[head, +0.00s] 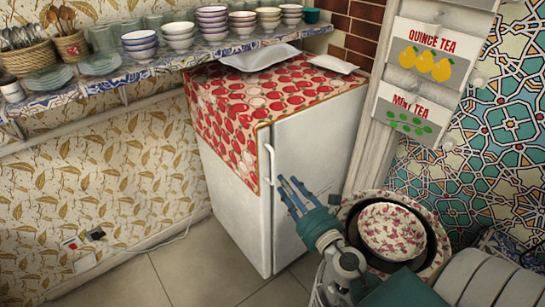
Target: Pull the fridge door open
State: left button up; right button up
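The small white fridge (236,188) stands against the wall in the middle of the head view, with a red fruit-patterned cloth (240,110) over its top and upper side. Its door (315,140) faces right and looks shut. A thin vertical handle (269,165) runs along the door's left edge. My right gripper (292,184) is in front of the door, its fingertips just right of the handle's lower end. Its blue fingers are spread apart with nothing visible between them. I cannot tell whether they touch the door. My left gripper is out of view.
Patterned bowls (391,231) stand right of my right gripper, close to the fridge's lower right. A wall shelf (150,62) with bowls, plates and baskets runs along the left. Two tea signs (433,62) hang at the right. The tiled floor (205,262) left of the fridge is clear.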

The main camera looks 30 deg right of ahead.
aim_at(272, 166)
jog(key=w, duration=0.2)
jog(key=w+p, duration=0.1)
jog(key=w, duration=0.2)
jog(key=shift+w+d+r, duration=0.1)
jog(key=shift+w+r, duration=0.2)
jog(key=shift+w, duration=0.05)
jog(key=w, duration=0.2)
jog(key=shift+w+d+f+p, duration=0.15)
jog(key=shift+w+d+p, duration=0.1)
jog(key=shift+w+p, duration=0.1)
jog(key=shift+w, duration=0.65)
jog(key=shift+d, duration=0.1)
jog(key=shift+c, duration=0.7)
grip_shut()
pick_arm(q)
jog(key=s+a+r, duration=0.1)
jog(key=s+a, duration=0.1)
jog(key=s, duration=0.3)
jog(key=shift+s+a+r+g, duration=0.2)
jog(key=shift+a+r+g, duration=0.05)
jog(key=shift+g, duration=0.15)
